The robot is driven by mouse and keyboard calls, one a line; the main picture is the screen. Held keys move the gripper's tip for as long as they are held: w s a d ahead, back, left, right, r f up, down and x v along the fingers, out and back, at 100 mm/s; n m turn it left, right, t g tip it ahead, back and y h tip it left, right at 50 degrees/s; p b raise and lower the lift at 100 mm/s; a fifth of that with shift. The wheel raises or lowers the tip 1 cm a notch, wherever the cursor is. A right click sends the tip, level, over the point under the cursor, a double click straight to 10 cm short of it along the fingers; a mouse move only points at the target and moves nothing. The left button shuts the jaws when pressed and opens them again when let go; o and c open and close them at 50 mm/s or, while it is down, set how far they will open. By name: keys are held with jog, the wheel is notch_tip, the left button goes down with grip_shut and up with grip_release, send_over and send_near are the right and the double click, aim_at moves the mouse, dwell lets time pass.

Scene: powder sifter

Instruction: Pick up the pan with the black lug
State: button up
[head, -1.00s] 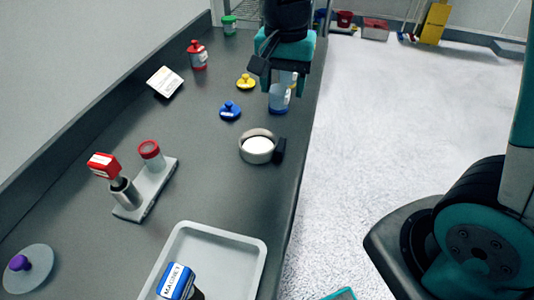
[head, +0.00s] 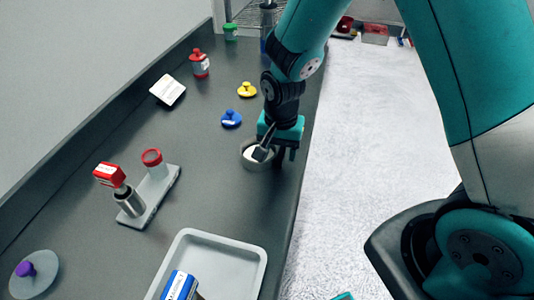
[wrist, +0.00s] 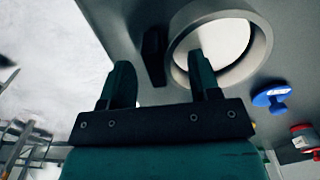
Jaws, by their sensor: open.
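The pan is a round grey ring (head: 254,167) with a white inside, on the dark bench near its right edge. In the wrist view the pan's rim (wrist: 262,48) fills the upper right, and its black lug (wrist: 153,55) sticks out to the left. My gripper (head: 277,157) is over the pan's right side, pointing down, and hides the lug in the head view. In the wrist view my gripper (wrist: 162,80) is open and empty. The lug shows between its two fingers, and the right finger overlaps the pan's opening. I cannot tell whether the fingers touch anything.
A blue knobbed lid (head: 231,118) and a yellow one (head: 246,90) lie behind the pan. A grey stand (head: 160,195) with red-topped parts is to the left. A light tray (head: 225,262) is in front. The bench's right edge is close to my gripper.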

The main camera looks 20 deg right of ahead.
jog(key=shift+f, duration=0.65)
jog(key=c, duration=1.1)
jog(key=shift+o, duration=0.2)
jog(key=shift+r, duration=0.1)
